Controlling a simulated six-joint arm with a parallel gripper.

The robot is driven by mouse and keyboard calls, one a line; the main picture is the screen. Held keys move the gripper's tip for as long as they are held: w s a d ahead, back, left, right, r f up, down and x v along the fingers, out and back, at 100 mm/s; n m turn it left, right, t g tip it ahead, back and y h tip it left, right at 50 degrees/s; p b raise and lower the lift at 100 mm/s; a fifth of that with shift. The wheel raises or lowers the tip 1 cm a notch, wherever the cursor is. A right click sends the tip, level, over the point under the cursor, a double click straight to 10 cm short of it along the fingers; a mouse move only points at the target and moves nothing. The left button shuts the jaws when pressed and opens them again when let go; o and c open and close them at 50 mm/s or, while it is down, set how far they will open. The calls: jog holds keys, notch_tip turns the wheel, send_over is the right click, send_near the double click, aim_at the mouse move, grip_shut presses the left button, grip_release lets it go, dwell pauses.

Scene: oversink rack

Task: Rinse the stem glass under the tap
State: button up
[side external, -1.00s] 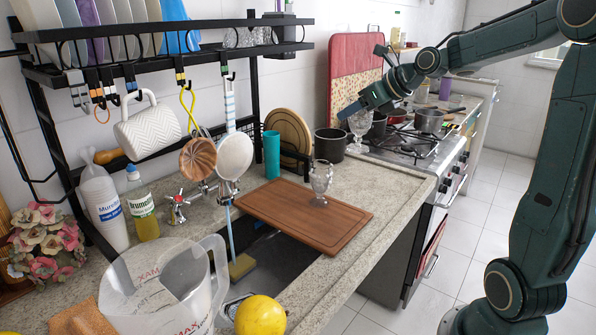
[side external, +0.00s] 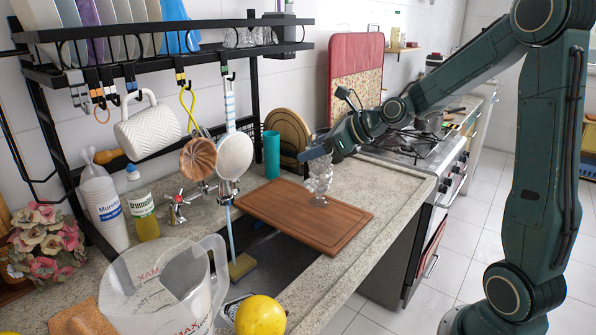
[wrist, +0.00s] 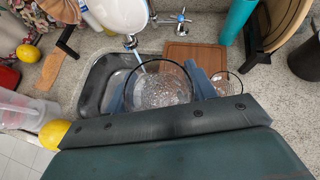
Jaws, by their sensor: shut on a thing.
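My gripper (side external: 316,155) is shut on a clear stem glass (side external: 324,168) and holds it above the cutting board. In the wrist view the held glass (wrist: 160,92) shows its round rim between the two fingers. A second clear glass (side external: 319,199) stands on the board, partly hidden behind the held one; it also shows in the wrist view (wrist: 228,84), right of the fingers. A thin pale blue streak, like running water, drops into the sink (side external: 282,250).
The wooden cutting board (side external: 270,205) covers part of the sink. A black rack (side external: 150,80) with a hanging white strainer (side external: 234,155) overhangs the left side. A clear pitcher (side external: 165,290) and a yellow lemon (side external: 260,316) stand in front. The stove (side external: 410,150) is behind right.

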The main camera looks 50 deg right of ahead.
jog(key=s+a+f+n+y, duration=0.1)
jog(key=a+f, duration=0.3)
jog(key=a, duration=0.2)
jog(key=a+f+n+t+y, duration=0.1)
jog(key=a+f, duration=0.4)
jog(key=a, duration=0.2)
jog(key=shift+s+a+n+y, duration=0.3)
jog(key=shift+s+n, duration=0.1)
jog(key=shift+w+f, duration=0.1)
jog(key=shift+w+f, duration=0.5)
jog(key=shift+w, duration=4.25)
jog(key=shift+w+f, duration=0.8)
jog(key=shift+f, duration=4)
jog(key=shift+w, duration=2.85)
jog(key=shift+d+r, duration=0.1)
jog(key=shift+d, duration=0.3)
jog(key=shift+a, duration=0.25)
